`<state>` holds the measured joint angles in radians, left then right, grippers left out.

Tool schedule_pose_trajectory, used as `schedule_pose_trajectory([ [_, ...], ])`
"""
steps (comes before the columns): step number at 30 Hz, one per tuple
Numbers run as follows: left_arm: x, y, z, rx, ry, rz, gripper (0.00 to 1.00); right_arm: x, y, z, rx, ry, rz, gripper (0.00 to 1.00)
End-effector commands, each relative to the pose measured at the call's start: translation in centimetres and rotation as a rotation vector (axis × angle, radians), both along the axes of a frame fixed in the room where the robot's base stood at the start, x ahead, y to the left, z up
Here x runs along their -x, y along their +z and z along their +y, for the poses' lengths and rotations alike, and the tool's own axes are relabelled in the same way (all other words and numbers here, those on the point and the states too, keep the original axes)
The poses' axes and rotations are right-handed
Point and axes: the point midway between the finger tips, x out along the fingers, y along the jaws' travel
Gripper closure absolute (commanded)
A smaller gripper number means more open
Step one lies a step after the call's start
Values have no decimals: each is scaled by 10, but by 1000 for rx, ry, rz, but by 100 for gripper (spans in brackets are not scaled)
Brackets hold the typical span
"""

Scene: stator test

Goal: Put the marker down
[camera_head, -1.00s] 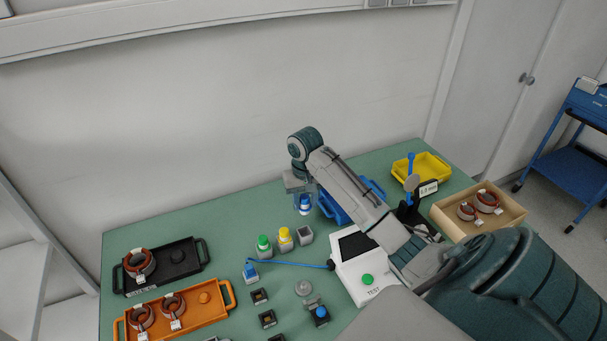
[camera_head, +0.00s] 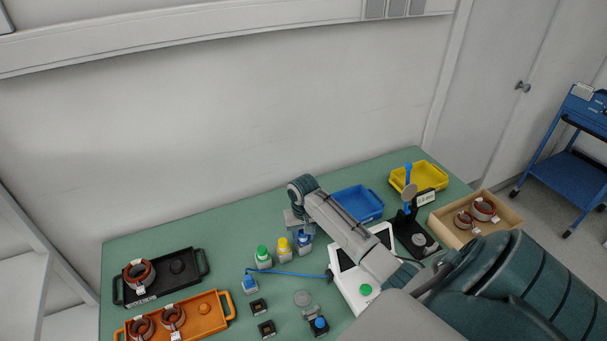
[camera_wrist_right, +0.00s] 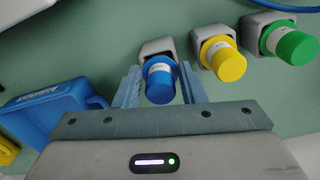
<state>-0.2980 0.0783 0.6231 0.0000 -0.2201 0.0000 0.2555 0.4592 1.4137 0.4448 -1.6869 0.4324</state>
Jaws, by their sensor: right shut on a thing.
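My right gripper (camera_head: 303,231) is shut on the blue marker (camera_wrist_right: 160,80), one finger on each side of it in the right wrist view. The blue marker also shows in the head view (camera_head: 303,238), upright at a grey holder (camera_head: 305,249). The same holder shows just behind the marker in the right wrist view (camera_wrist_right: 157,47). I cannot tell how deep the marker sits in it. A yellow marker (camera_head: 283,243) and a green marker (camera_head: 262,252) stand in similar grey holders to its left. My left gripper is in neither view.
A blue bin (camera_head: 357,204) stands behind my right arm. A white test box (camera_head: 355,290) with a green button is in front. A blue cable (camera_head: 295,274) runs left from it. Black (camera_head: 192,287) and orange (camera_head: 212,326) trays with copper-wound rings are at left.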

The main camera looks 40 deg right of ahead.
Motion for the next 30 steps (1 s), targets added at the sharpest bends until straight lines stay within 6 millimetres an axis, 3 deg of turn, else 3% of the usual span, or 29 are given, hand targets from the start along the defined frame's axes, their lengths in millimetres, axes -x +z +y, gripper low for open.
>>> schedule_pose_trajectory([
  [3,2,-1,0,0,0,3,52,-1,0,0,1,0,-2,86],
  [4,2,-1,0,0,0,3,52,0,0,0,1,0,-2,58],
  [6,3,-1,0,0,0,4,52,0,0,0,0,0,-1,44],
  [7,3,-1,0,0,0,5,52,0,0,0,0,0,-1,42],
  [19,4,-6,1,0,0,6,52,-1,10,-1,1,0,-4,42],
  [30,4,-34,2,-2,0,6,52,-2,83,-1,2,1,-6,42],
])
